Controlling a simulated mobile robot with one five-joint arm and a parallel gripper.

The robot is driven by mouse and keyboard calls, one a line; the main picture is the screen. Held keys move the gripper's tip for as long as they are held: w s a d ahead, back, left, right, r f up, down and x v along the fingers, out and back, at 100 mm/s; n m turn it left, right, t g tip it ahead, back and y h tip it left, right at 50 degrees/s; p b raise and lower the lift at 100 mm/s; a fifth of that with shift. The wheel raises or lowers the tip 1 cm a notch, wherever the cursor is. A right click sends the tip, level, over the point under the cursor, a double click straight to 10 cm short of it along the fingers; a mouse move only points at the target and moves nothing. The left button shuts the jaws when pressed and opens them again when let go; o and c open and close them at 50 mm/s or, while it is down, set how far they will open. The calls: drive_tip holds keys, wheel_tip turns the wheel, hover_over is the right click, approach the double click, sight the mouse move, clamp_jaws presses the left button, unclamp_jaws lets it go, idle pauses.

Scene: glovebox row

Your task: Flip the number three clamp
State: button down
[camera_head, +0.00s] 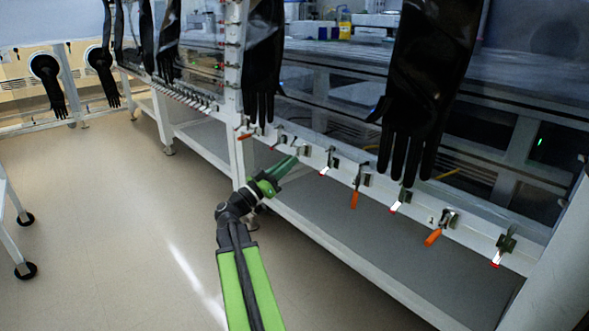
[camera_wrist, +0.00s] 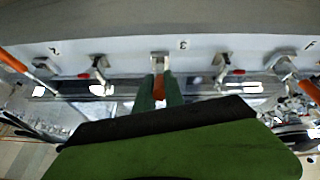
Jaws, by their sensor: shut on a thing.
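The number three clamp (camera_wrist: 159,60) is at the top middle of the wrist view, on the pale rail beside a mark that looks like an upside-down 3. Its orange handle (camera_wrist: 158,86) points down the picture, between my two green fingers. My gripper (camera_wrist: 159,95) is shut on this handle, with one finger on each side. In the head view my gripper (camera_head: 292,160) reaches the rail at the middle, and its fingers hide most of this clamp there.
Neighbouring clamps with orange handles (camera_head: 354,199) (camera_head: 434,237) and red-tipped ones (camera_head: 325,170) (camera_head: 398,205) line the rail. Black gloves (camera_head: 425,75) (camera_head: 262,60) hang above it. A grey lower shelf (camera_head: 350,255) lies under the rail. The floor (camera_head: 110,220) at left is clear.

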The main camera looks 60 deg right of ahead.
drive_tip(key=shift+w, duration=0.15)
drive_tip(key=c, duration=1.5)
unclamp_jaws()
drive_tip(key=shift+f, duration=0.1)
drive_tip(key=shift+o, duration=0.3)
drive_tip(key=shift+a, duration=0.1)
drive_tip(key=w+a, duration=0.4)
drive_tip(key=a, duration=0.8)
drive_tip(key=shift+w+a+f, duration=0.15)
drive_tip(key=shift+w, duration=0.05)
